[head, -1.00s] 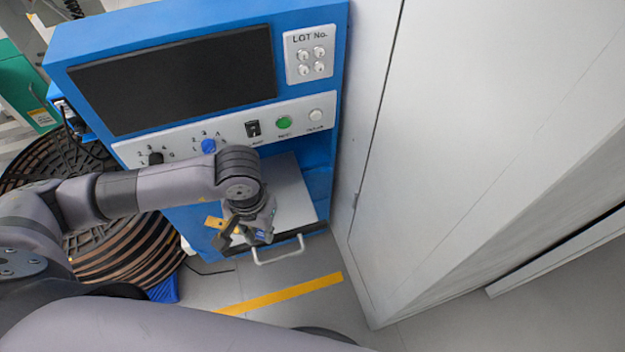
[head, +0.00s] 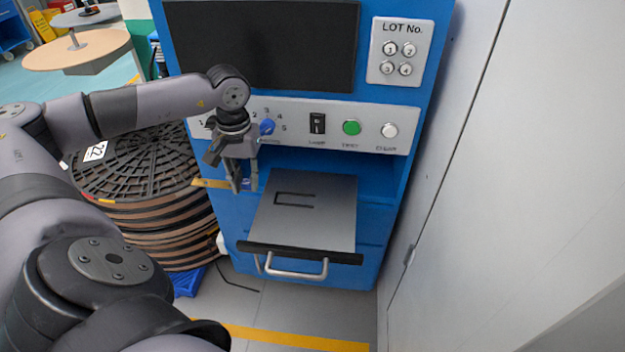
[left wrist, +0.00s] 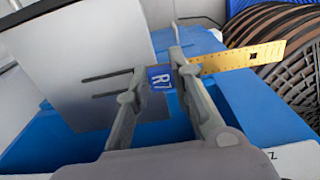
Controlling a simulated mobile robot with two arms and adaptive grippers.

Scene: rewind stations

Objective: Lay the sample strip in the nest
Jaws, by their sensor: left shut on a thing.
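My left gripper (head: 241,188) is shut on the sample strip, a flat yellow piece (head: 208,183) with a blue end marked R7. In the left wrist view the blue end (left wrist: 160,79) sits between the fingertips (left wrist: 158,78) and the yellow part (left wrist: 243,56) extends right, with a small dark notch. The nest (head: 294,199) is a dark U-shaped outline on the grey plate of the pulled-out drawer (head: 325,225). The gripper holds the strip above and left of the nest, near the plate's left edge. My right gripper is out of view.
The blue machine (head: 385,186) has a dark screen, a knob and buttons above the drawer. The drawer's front handle (head: 297,274) sticks out. Stacked brown reels (head: 140,175) stand close at left, and a white wall (head: 470,180) stands at right.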

